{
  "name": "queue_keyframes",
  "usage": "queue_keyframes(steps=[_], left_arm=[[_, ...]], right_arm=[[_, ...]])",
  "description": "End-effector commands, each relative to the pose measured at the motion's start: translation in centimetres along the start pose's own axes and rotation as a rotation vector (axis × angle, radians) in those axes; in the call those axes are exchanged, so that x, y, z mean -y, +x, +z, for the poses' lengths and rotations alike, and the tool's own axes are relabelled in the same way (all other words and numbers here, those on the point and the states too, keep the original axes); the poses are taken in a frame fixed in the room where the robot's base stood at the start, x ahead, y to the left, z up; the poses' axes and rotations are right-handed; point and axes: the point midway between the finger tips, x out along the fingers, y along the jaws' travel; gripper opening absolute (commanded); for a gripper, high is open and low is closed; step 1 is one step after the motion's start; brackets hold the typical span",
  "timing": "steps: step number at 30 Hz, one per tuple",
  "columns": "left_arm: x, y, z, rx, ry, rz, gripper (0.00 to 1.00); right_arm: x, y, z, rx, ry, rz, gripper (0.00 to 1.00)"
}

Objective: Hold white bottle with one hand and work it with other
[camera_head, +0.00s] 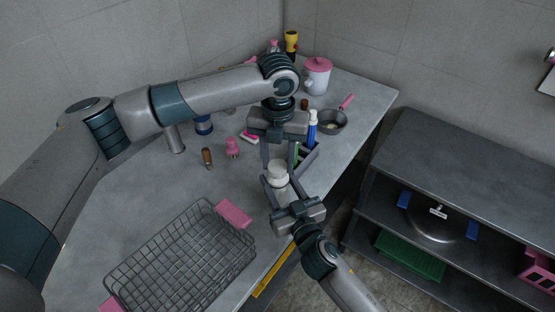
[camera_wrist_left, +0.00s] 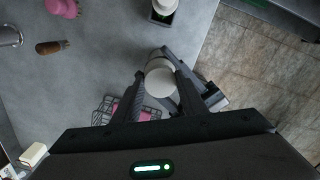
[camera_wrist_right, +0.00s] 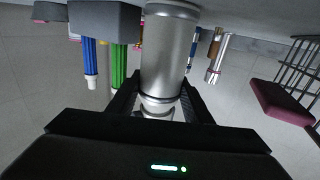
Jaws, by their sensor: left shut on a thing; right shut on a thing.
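The white bottle (camera_head: 278,174) stands upright near the front edge of the counter, between both my grippers. My left gripper (camera_head: 277,160) comes from above, with its fingers shut on either side of the bottle's top. My right gripper (camera_head: 277,184) comes from the front edge and is shut on the bottle lower down. In the left wrist view the bottle's round white top (camera_wrist_left: 160,80) lies between my fingers. In the right wrist view, upside down, the bottle shows as a shaded grey cylinder (camera_wrist_right: 170,50); the exact contact points are hidden.
A wire basket (camera_head: 182,262) with pink handles stands at front left. A grey caddy (camera_head: 307,158) with a blue bottle (camera_head: 312,126) is close behind the grippers.

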Motion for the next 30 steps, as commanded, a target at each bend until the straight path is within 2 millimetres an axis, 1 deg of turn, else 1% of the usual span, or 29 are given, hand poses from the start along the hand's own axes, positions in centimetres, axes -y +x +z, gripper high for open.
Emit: queue_keyframes(steps=[1,9,15,19,27,28,30], left_arm=[[0.02,-0.05,0.02,0.001,0.073,0.0,0.18],[0.13,-0.07,0.0,0.0,0.494,0.0,0.18],[0.2,-0.06,-0.04,0.0,0.761,0.0,0.18],[0.21,-0.05,-0.05,0.0,0.833,0.0,0.18],[0.2,-0.04,-0.05,0.001,0.839,0.0,0.18],[0.2,-0.04,-0.05,0.001,0.839,0.0,0.43],[0.2,-0.04,-0.05,0.0,0.838,0.0,0.57]], right_arm=[[-0.02,-0.01,0.05,0.001,0.0,0.0,0.0],[-0.02,-0.01,0.05,0.001,0.0,0.0,0.0],[-0.03,-0.01,0.06,0.001,0.0,0.001,0.0],[-0.03,-0.01,0.06,0.001,0.0,0.001,0.0],[-0.03,-0.01,0.07,0.002,0.0,0.001,0.0],[-0.03,-0.01,0.07,0.002,0.0,0.001,0.0],[-0.03,-0.02,0.07,0.002,0.0,0.001,0.0]])
